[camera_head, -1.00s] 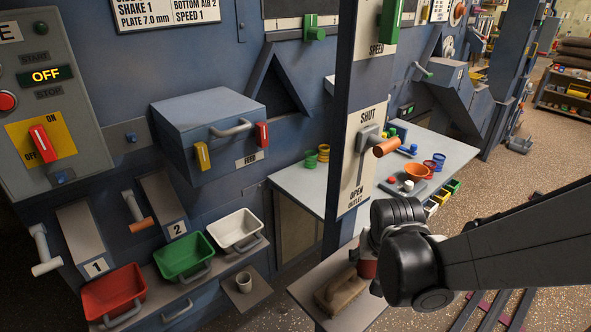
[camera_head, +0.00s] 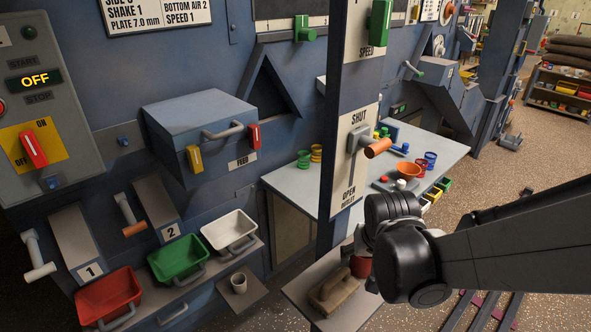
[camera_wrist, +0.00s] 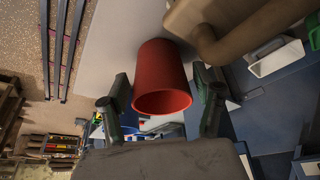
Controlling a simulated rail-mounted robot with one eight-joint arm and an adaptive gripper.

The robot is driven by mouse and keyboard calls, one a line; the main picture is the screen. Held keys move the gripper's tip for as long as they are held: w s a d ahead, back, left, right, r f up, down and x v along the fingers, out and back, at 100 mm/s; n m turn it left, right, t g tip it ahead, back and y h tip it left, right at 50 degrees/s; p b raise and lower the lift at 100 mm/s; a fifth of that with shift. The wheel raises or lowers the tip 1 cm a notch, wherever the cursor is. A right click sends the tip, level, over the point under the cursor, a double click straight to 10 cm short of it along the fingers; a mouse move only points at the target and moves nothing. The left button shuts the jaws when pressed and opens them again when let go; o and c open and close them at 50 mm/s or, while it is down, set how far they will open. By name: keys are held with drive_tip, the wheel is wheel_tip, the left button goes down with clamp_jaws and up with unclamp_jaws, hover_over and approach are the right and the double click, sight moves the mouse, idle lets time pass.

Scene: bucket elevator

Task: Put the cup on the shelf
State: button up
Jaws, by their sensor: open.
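A red cup (camera_wrist: 162,80) lies between the two fingers of my gripper (camera_wrist: 160,88) in the wrist view, with its open rim facing the camera. The fingers are open, one on each side, and gaps show beside the cup. In the head view the red cup (camera_head: 360,266) is mostly hidden behind my wrist, above a grey bench (camera_head: 300,287). A small grey-white cup (camera_head: 239,283) stands upright on a small grey shelf (camera_head: 252,294) at the lower middle.
A brown scoop-like or brush-like object (camera_head: 333,291) lies on the bench beside the red cup. Red (camera_head: 109,297), green (camera_head: 178,259) and white (camera_head: 229,231) bins stand to the left. A dark blue post (camera_head: 334,200) with an orange-handled lever rises close to my arm.

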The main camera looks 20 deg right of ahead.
drive_tip(key=p+v, duration=0.3)
drive_tip(key=v, duration=0.6)
drive_tip(key=shift+r, duration=0.4)
drive_tip(key=a+r+n+t, duration=0.1)
drive_tip(key=a+r, duration=0.1)
drive_tip(key=a, duration=0.1)
drive_tip(key=s+a+r+n+y, duration=0.1)
drive_tip(key=a+r, duration=0.2)
drive_tip(key=a+r+n+t, duration=0.1)
drive_tip(key=a+r+n, duration=0.1)
drive_tip(key=a, duration=0.1)
drive_tip(key=shift+s+r+t, duration=0.25)
drive_tip(key=shift+s+t, duration=0.05)
drive_tip(key=shift+s, duration=0.1)
drive_tip(key=shift+o, duration=1.1)
drive_tip(key=shift+a+r+y, duration=0.1)
drive_tip(key=shift+r+y, duration=0.05)
drive_tip(key=shift+y, duration=0.15)
